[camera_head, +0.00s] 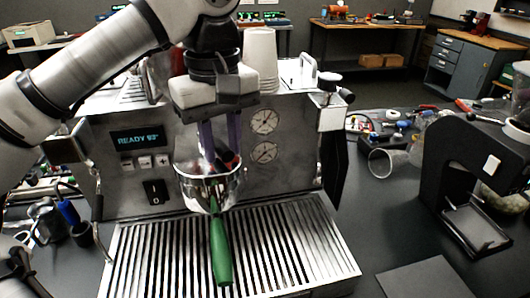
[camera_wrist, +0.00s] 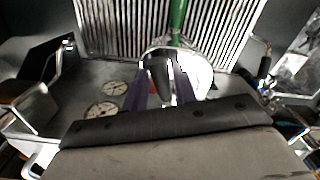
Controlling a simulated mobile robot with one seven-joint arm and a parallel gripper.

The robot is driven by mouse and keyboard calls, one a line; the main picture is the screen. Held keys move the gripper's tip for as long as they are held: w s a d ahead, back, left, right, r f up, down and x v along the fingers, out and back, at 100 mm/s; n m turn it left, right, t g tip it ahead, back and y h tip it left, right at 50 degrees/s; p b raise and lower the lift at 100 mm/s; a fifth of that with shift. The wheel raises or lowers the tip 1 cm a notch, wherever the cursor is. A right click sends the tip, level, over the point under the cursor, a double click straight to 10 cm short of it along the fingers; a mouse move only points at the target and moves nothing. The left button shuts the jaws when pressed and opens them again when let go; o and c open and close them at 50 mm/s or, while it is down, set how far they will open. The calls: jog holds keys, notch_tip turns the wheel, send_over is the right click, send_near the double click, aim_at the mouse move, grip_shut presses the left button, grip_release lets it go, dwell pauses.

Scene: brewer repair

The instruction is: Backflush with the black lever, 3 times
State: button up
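The espresso machine (camera_head: 290,185) stands ahead with its display (camera_head: 140,139) reading "READY 93°". A metal portafilter (camera_head: 208,186) with a green handle (camera_head: 221,250) sits at the machine's front, the handle pointing toward me over the drip grate. The green handle also shows in the wrist view (camera_wrist: 177,18). My gripper (camera_head: 221,152) points down just above the portafilter, with its purple fingers apart. In the wrist view, the black lever (camera_wrist: 159,72) shows between my fingers (camera_wrist: 162,86). A light gap seems to show beside it; contact is hard to judge.
The slatted drip tray (camera_head: 285,245) lies below the portafilter. White cups (camera_head: 261,55) stand on the machine behind my gripper. A black grinder-like stand (camera_head: 465,170) and a glass vessel (camera_head: 385,162) are on the right. A switch (camera_head: 155,192) is left of the portafilter.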

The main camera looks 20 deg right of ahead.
jog(key=shift+a+r+m+p, duration=0.15)
jog(key=shift+a+m+p, duration=0.2)
jog(key=shift+m+p, duration=0.2)
jog(key=shift+a+m+p, duration=0.7)
jog(key=shift+m+p, duration=0.1)
jog(key=shift+m, duration=0.15)
jog(key=shift+w+a+m, duration=0.2)
jog(key=shift+a+m, duration=0.8)
jog(key=shift+m, duration=0.6)
jog(key=shift+w+a+m, duration=0.25)
jog(key=shift+a+m, duration=0.2)
jog(key=shift+m, duration=0.3)
jog(key=shift+w+a+m, duration=0.2)
jog(key=shift+a+m, duration=0.25)
jog(key=shift+m, duration=0.3)
dwell(0.7)
